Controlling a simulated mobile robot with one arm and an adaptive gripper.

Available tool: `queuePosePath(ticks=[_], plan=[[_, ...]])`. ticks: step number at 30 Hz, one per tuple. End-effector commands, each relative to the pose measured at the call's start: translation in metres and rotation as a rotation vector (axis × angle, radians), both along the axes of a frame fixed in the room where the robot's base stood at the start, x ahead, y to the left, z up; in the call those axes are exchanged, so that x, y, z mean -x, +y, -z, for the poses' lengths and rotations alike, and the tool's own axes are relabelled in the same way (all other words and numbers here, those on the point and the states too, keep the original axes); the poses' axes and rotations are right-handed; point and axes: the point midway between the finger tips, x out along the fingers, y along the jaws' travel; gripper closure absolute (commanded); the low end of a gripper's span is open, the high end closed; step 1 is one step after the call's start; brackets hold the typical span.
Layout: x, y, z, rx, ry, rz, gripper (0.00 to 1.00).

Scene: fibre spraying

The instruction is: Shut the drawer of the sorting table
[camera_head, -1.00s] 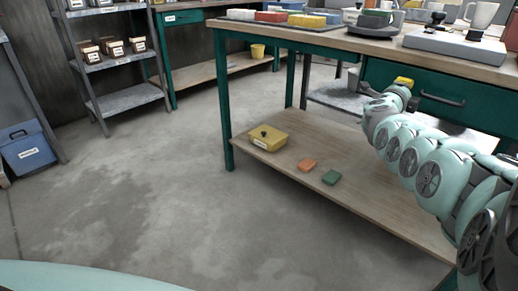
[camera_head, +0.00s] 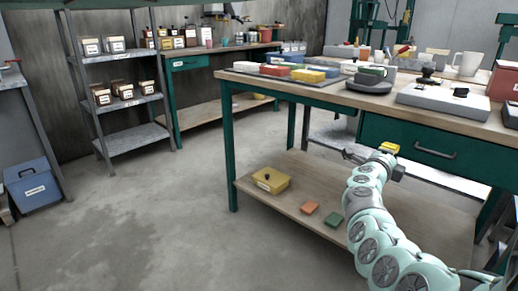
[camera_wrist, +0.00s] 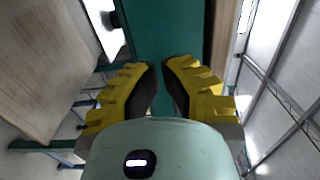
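The sorting table (camera_head: 300,92) stands at the right in the head view. Its drawer (camera_head: 400,136) has a green front and a dark bar handle (camera_head: 435,150), and is under the wooden top. The front looks close to the table edge; I cannot tell how far out it stands. My gripper (camera_head: 372,155) is low in front of the table, left of the handle. In the wrist view its yellow fingers (camera_wrist: 160,66) nearly meet at the tips with nothing between them. A green panel (camera_wrist: 160,30) lies beyond them, probably the drawer front.
The lower shelf (camera_head: 262,196) holds a yellow box (camera_head: 270,180), an orange block (camera_head: 310,208) and a green block (camera_head: 334,219). Coloured trays (camera_head: 308,75) and a grey device (camera_head: 440,98) stand on top. A shelf rack (camera_head: 132,138) is at the left. The floor between is clear.

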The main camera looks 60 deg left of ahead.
Motion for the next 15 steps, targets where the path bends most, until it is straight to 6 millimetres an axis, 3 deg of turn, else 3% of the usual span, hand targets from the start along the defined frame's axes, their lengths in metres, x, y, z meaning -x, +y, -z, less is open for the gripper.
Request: queuePosePath(ticks=[15], plan=[[0.044, -0.009, 0.000, 0.001, -0.001, -0.002, 1.00]])
